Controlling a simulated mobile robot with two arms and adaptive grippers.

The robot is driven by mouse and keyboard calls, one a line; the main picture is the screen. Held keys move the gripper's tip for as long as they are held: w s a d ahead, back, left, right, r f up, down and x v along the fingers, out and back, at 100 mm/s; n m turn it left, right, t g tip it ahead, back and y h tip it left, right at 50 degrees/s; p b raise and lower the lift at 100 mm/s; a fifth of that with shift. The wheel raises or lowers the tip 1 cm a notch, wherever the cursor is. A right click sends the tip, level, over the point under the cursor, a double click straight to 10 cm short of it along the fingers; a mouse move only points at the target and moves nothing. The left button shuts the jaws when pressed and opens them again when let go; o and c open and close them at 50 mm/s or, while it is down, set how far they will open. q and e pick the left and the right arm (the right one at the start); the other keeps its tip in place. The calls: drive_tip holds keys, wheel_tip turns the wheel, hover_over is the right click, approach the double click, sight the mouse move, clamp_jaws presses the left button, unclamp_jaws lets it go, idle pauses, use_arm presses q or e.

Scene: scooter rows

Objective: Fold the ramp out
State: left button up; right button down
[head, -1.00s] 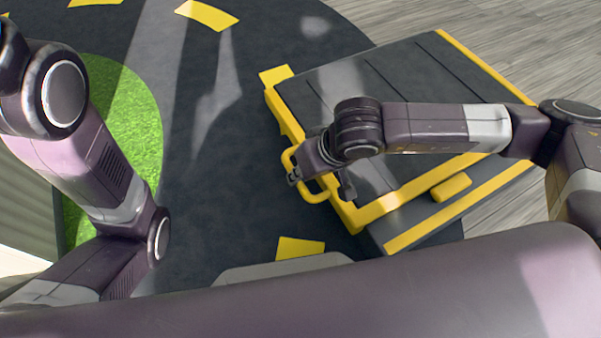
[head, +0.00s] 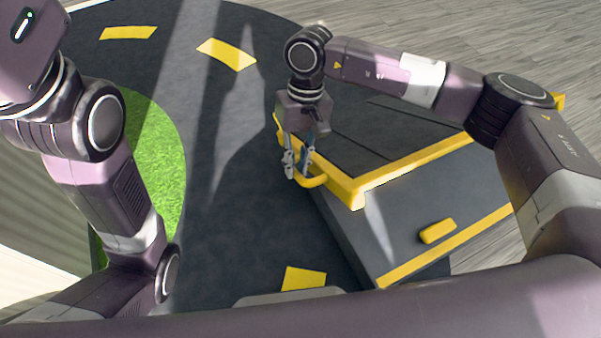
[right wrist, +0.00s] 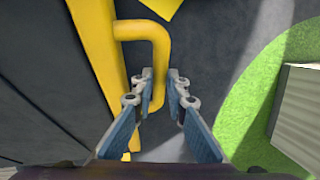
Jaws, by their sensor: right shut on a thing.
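The ramp (head: 365,125) is a dark panel with a yellow border, lying over a dark lower part (head: 385,235) with a yellow strip along its near edge. A yellow loop handle (head: 316,182) sticks out from the panel's left side. My right gripper (head: 298,168) points down and is shut on this handle. In the right wrist view, the handle (right wrist: 163,50) runs down between my right fingers (right wrist: 158,88), beside the yellow border (right wrist: 103,65). My left arm is folded at the left, with its fingers out of view. My right arm hides the panel's far part.
A yellow block (head: 438,231) sits on the lower part. Dark pavement with yellow dashes (head: 228,54) lies left of the ramp, with green grass (head: 160,165) beyond it. Grey planks (head: 440,35) lie behind. The pavement left of the handle is clear.

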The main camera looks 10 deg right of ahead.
drive_tip(key=shift+w+a+r+g, duration=0.2)
drive_tip(key=shift+w+r+g, duration=0.1)
drive_tip(key=shift+w+r, duration=0.45)
drive_tip(key=shift+s+r, duration=0.1)
drive_tip(key=c, duration=1.9)
unclamp_jaws()
drive_tip(key=v, duration=1.2)
drive_tip(key=shift+s+a, duration=0.1)
